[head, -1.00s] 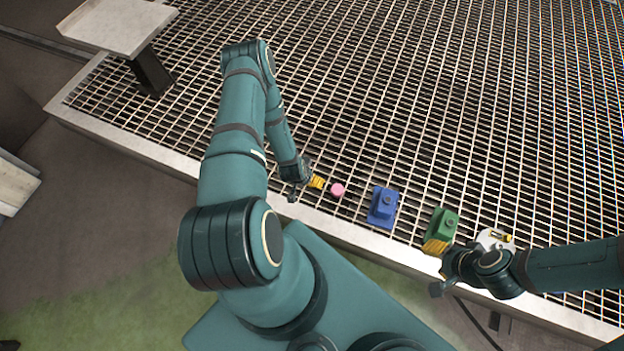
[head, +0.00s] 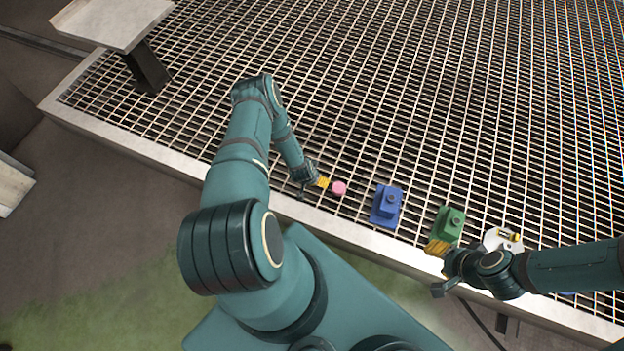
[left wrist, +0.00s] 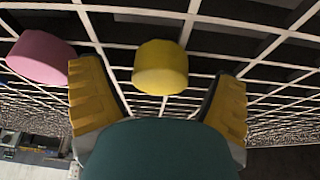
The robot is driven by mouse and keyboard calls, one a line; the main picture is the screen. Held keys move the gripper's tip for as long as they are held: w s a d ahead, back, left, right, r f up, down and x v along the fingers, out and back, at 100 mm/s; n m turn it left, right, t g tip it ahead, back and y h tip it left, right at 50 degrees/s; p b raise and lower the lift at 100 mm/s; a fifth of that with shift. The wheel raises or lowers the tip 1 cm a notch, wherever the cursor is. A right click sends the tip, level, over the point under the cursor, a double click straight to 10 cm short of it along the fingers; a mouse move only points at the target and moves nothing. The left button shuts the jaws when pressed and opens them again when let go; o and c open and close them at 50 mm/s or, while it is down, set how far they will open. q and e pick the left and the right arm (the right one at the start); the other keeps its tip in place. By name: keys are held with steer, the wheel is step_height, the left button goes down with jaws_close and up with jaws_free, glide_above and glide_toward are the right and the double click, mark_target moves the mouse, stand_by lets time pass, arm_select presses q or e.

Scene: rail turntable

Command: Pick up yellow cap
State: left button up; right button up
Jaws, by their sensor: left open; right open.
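The yellow cap (left wrist: 160,67) is a short round piece on the grating in the left wrist view. It shows between the two yellow fingers of my left gripper, just beyond them, with no clear contact. A pink cap (left wrist: 40,55) lies to its left, beside the left finger. In the head view my left gripper (head: 322,182) is open and low over the grating, next to the pink cap (head: 339,188). My right gripper (head: 437,248) is open beside the green block.
A blue block (head: 387,205) and a green block (head: 449,224) stand on the grating (head: 400,100) to the right. A white round piece (head: 494,241) with a yellow part lies near my right arm. A grey platform on a post (head: 115,22) stands at upper left.

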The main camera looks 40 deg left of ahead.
arm_select(q)
steer(key=c, duration=1)
steer(key=shift+o, duration=0.2)
step_height(320, 180, up, 10)
steer(key=p, duration=0.3)
steer(key=shift+c, duration=0.2)
steer(key=shift+c, duration=0.9)
